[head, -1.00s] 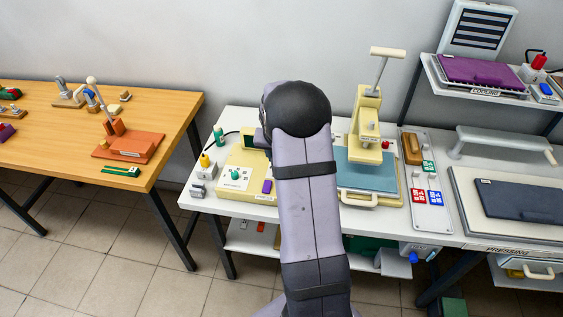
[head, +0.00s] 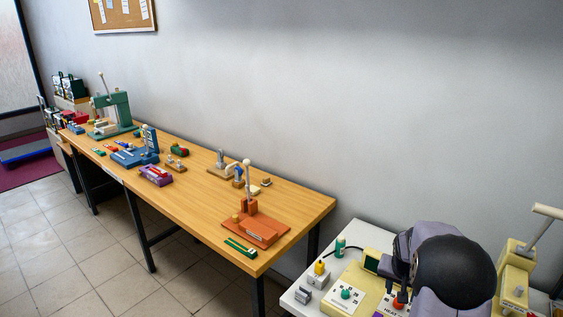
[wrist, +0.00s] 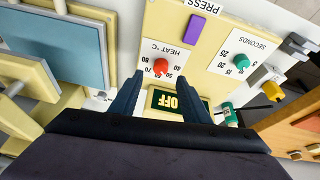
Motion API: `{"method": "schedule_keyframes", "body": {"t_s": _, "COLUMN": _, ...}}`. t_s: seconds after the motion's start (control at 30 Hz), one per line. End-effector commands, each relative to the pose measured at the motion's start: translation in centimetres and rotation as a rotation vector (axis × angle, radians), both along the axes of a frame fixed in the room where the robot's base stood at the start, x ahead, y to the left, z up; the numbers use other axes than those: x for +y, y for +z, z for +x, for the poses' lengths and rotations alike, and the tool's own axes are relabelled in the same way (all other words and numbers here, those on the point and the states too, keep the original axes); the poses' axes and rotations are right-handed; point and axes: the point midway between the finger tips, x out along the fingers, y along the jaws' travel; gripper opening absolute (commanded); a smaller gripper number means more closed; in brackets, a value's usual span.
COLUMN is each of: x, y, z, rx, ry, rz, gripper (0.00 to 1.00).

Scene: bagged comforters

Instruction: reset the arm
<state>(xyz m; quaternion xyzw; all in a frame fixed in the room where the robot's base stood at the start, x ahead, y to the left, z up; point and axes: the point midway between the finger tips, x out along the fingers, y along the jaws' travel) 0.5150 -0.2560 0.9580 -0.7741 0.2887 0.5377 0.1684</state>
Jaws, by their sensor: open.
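My gripper (wrist: 160,92) is open and empty in the wrist view, its two dark fingers apart. They point over the cream press control panel (wrist: 172,24), either side of the dark display reading OFF (wrist: 166,100). The red HEAT knob (wrist: 161,66) lies just past the fingertips, and I cannot tell whether anything touches. The green SECONDS knob (wrist: 241,61) and a purple block (wrist: 196,28) are beyond. The panel (head: 347,293) shows partly there.
A blue-grey press plate (wrist: 65,45) lies left in the wrist view. A yellow-capped switch (wrist: 271,91) and a green bottle (wrist: 229,115) stand right. In the head view, a wooden table (head: 200,192) holds several tools, including an orange press (head: 257,228); a floor gap shows before it.

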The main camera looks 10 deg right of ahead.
Motion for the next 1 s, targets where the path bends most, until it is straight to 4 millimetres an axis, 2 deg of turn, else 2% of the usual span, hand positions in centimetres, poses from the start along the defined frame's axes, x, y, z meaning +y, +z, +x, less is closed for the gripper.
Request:
{"method": "schedule_keyframes", "body": {"t_s": 0.07, "x": 0.8, "y": -0.9, "z": -1.4, "rx": 0.068, "ry": 0.073, "rz": 0.010, "gripper": 0.43}}
{"method": "schedule_keyframes", "body": {"t_s": 0.17, "x": 3.3, "y": -3.9, "z": -5.8, "rx": 0.200, "ry": 0.144, "rz": 0.076, "gripper": 0.43}}
{"method": "schedule_keyframes", "body": {"t_s": 0.23, "x": 5.5, "y": -5.5, "z": -9.5, "rx": 0.288, "ry": 0.183, "rz": 0.133, "gripper": 0.43}}
{"method": "schedule_keyframes", "body": {"t_s": 0.3, "x": 8.0, "y": -6.1, "z": -13.5, "rx": 0.365, "ry": 0.220, "rz": 0.193, "gripper": 0.43}}
{"method": "schedule_keyframes", "body": {"t_s": 0.37, "x": 10.6, "y": -5.9, "z": -16.7, "rx": 0.418, "ry": 0.257, "rz": 0.239, "gripper": 0.43}}
{"method": "schedule_keyframes", "body": {"t_s": 0.5, "x": 16.8, "y": -4.1, "z": -22.6, "rx": 0.487, "ry": 0.342, "rz": 0.299, "gripper": 0.43}}
{"method": "schedule_keyframes", "body": {"t_s": 0.6, "x": 19.9, "y": -2.8, "z": -25.0, "rx": 0.488, "ry": 0.396, "rz": 0.298, "gripper": 0.43}}
{"method": "schedule_keyframes", "body": {"t_s": 0.73, "x": 22.3, "y": -1.2, "z": -26.0, "rx": 0.452, "ry": 0.487, "rz": 0.258, "gripper": 0.43}}
{"method": "schedule_keyframes", "body": {"t_s": 0.9, "x": 24.3, "y": 1.1, "z": -24.1, "rx": 0.363, "ry": 0.598, "rz": 0.194, "gripper": 0.43}}
{"method": "schedule_keyframes", "body": {"t_s": 1.0, "x": 25.2, "y": 1.7, "z": -23.6, "rx": 0.339, "ry": 0.642, "rz": 0.176, "gripper": 0.43}}
